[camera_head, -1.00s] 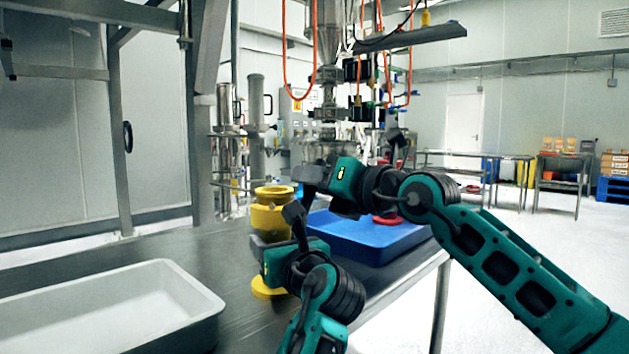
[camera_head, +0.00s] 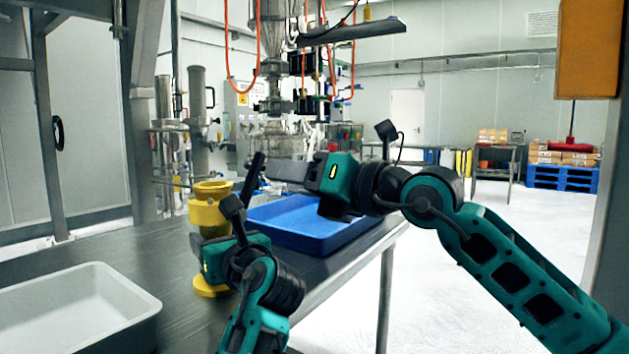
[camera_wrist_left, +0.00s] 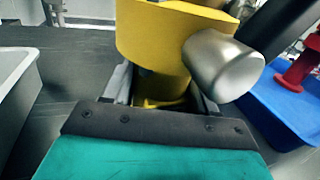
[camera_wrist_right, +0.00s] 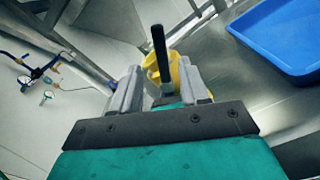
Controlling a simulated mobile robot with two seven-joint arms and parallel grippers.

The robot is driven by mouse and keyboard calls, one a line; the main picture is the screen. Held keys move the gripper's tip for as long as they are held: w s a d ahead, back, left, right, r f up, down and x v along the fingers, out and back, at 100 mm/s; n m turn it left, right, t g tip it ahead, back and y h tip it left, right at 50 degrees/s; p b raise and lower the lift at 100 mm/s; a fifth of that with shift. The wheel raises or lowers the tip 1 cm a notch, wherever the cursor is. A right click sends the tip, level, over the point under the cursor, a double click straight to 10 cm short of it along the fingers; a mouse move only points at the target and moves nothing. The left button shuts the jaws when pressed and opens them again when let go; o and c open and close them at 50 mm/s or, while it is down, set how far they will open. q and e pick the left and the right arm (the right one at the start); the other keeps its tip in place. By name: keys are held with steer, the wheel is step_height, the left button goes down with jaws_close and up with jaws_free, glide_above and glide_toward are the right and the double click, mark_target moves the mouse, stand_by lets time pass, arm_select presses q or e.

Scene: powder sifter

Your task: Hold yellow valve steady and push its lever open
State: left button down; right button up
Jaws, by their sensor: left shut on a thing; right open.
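The yellow valve (camera_head: 212,212) stands upright on the dark table. Its yellow neck also shows in the left wrist view (camera_wrist_left: 160,40), with a silver cylinder (camera_wrist_left: 225,65) on its side. My left gripper (camera_wrist_left: 160,92) is shut on the valve's neck below the flared top. My right gripper (camera_head: 268,172) is open, above and to the right of the valve. In the right wrist view, the black lever (camera_wrist_right: 158,45) rises between the open fingers in the picture. I cannot tell whether a finger touches it. The valve's lower body is partly hidden by my left gripper.
A white-grey tray (camera_head: 140,290) is at the front left. The table's right edge is close to the blue tray. Steel machinery (camera_head: 275,145) stands beyond.

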steer(key=v, duration=0.3)
steer(key=shift+s+d, duration=0.2)
steer(key=shift+d, duration=0.15)
arm_select(q)
steer(key=shift+c, duration=1.2)
jaws_free()
